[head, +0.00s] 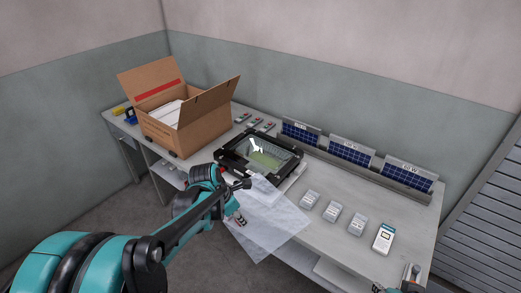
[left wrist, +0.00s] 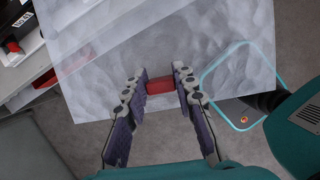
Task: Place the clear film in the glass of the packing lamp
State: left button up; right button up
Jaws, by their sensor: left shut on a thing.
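The clear film (head: 270,222) is a thin see-through sheet hanging off the table's front edge, with its upper part near the lamp. My left gripper (head: 243,186) is shut on its edge. In the left wrist view, the film (left wrist: 190,38) spreads beyond the fingers (left wrist: 160,86), with a small red piece between the fingertips; I cannot tell whether that belongs to the film. The packing lamp (head: 232,157) is a black-framed housing lying on the table, its glass facing up with a greenish inside and a white glare. My right gripper (head: 412,276) only partly shows at the bottom right edge.
An open cardboard box (head: 190,128) stands left of the lamp on the table (head: 345,205). Several small packs, one of them a white-and-blue device (head: 384,238), lie to the right. A rack with blue solar panels (head: 349,153) runs along the back. Small red-marked items lie behind the lamp.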

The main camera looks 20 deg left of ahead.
aim_at(259, 154)
jog(key=i, duration=1.35)
